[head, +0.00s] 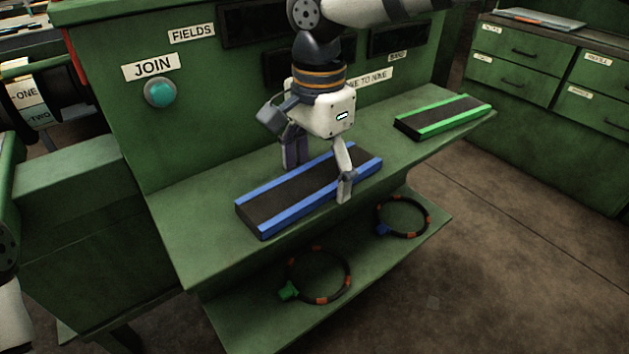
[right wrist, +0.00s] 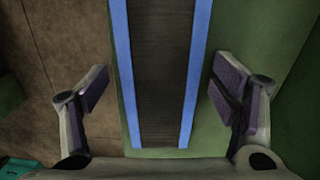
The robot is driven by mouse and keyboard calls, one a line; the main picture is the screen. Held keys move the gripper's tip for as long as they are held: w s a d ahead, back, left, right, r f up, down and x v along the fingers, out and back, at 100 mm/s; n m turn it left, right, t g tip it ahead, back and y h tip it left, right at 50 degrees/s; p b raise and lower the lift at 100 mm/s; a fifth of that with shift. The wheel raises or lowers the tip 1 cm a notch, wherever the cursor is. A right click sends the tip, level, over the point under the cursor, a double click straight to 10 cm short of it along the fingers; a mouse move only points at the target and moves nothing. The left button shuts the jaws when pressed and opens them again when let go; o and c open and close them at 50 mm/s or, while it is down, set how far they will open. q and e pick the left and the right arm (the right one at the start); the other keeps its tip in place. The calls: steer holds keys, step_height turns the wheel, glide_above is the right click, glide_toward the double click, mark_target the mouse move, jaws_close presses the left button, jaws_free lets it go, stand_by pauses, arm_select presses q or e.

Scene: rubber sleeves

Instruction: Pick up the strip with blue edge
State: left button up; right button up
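The strip with blue edge (head: 285,200) is a dark flat bar with blue long edges, lying on the green shelf of the machine in the head view. In the right wrist view the strip (right wrist: 162,75) runs up the middle, between the fingers. My right gripper (head: 320,178) is open above the strip, one finger on each side of it. In the right wrist view both fingers of the gripper (right wrist: 160,95) stand apart from the strip's blue edges. My left gripper is not in view; only part of my left arm shows at the left border.
A strip with green edges (head: 445,116) lies further right on the same shelf (head: 200,255). A lower shelf holds a ring with a green piece (head: 318,300) and a ring with a blue piece (head: 428,220). The green panel with a teal button (head: 160,94) rises behind.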

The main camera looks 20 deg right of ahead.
steer(key=c, duration=1.1)
steer(key=shift+o, duration=0.2)
steer(key=shift+r, duration=0.1)
